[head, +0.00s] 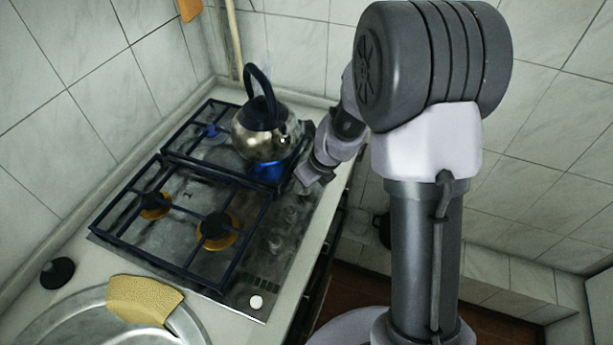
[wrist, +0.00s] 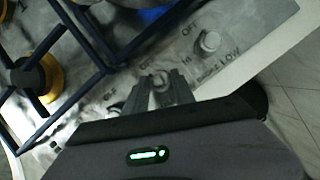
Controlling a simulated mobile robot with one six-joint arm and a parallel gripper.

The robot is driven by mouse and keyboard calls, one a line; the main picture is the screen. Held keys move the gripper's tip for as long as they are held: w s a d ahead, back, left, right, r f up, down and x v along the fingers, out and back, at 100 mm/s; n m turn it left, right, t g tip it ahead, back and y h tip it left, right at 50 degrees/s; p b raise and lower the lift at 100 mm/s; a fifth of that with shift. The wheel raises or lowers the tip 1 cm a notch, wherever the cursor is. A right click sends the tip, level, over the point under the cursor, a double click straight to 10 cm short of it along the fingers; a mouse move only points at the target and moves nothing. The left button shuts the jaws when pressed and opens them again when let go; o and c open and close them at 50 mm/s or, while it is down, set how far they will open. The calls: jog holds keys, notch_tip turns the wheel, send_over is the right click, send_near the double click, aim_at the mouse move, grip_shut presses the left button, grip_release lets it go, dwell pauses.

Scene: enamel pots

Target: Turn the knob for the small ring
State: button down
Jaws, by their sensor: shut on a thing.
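A row of knobs runs along the right side of the stove (head: 150,243). My gripper (head: 304,180) is down at this row, beside the kettle's burner. In the wrist view its fingers (wrist: 152,88) are shut on a stove knob (wrist: 162,77), mostly hidden between them. Another knob (wrist: 208,42) stands free to the upper right, with OFF, HI and LOW printed around it. A smaller brass burner (head: 155,205) is at the front left and a larger brass one (head: 218,231) at the front right. I cannot tell which ring the held knob serves.
A steel kettle (head: 258,138) stands on the back right burner, with blue flame (head: 269,171) under it, close to my gripper. Black grates cover the burners. A yellow sponge (head: 143,299) lies on the round sink's rim. A black object (head: 57,272) sits on the counter.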

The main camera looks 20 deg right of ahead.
jog(key=shift+a+m+h+p, duration=0.1)
jog(key=shift+m+h+p, duration=0.6)
jog(key=shift+m+p, duration=0.9)
jog(key=shift+m+t, duration=0.3)
jog(key=shift+m, duration=0.1)
jog(key=c, duration=1)
grip_release()
jog(key=shift+c, duration=0.2)
jog(key=p+v, duration=1.1)
jog(key=v, duration=0.6)
jog(key=shift+r, duration=0.25)
jog(key=shift+a, duration=0.15)
